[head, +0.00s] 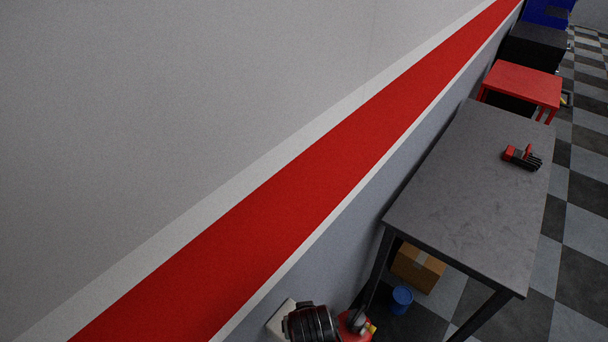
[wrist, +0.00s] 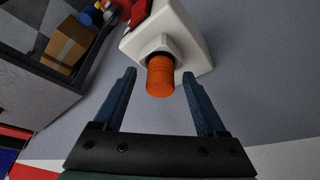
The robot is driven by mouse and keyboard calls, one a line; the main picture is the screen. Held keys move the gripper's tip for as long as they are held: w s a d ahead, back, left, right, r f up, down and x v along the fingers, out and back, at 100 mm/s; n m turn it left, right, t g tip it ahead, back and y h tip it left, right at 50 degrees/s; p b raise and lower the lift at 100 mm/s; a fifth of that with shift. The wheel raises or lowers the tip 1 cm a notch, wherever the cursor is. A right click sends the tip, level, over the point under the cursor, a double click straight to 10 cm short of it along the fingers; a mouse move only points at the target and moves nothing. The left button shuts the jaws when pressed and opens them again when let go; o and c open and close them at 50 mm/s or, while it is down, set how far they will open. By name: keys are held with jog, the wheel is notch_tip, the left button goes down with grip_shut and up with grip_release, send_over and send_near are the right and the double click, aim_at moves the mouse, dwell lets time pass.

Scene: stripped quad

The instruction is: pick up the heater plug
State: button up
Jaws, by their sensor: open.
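The heater plug looks to be the orange ribbed cylinder (wrist: 160,78) in the wrist view. A dark collar shows at its base, where it sticks out of a white box (wrist: 187,38) against the grey wall. My gripper (wrist: 159,75) is open, with one blue finger on each side of the orange cylinder and a visible gap to each. I cannot tell how deep the fingertips reach along it. In the head view, part of the white box (head: 281,318) shows at the bottom, beside my dark arm. The orange cylinder and the fingers are hidden there.
A grey table (head: 465,195) stands along the wall with a red and black glove (head: 522,157) on it. Below are a cardboard box (head: 418,268) and a blue can (head: 402,299). A red object (head: 355,327) sits close to the white box. A red table (head: 522,84) stands farther back.

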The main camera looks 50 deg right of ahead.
grip_shut()
dwell(0.3)
jog(key=shift+r, duration=0.1)
